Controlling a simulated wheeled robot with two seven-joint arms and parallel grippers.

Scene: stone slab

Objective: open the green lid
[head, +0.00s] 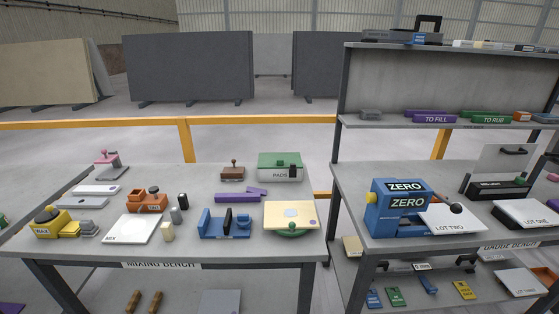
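A box with a green lid (279,159) stands at the back right of the left bench in the head view. Its pale front (275,174) is labelled PADS, and a small black part (293,171) sits at its front right. The lid looks closed on the box, and the inside is hidden. Neither of my grippers shows in the head view.
A beige board on a green round base (290,234) stands in front of the box. A brown-handled stamp (232,172) and purple blocks (241,194) lie to its left. The right bench holds a blue ZERO machine (397,212). A yellow rail (260,121) runs behind.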

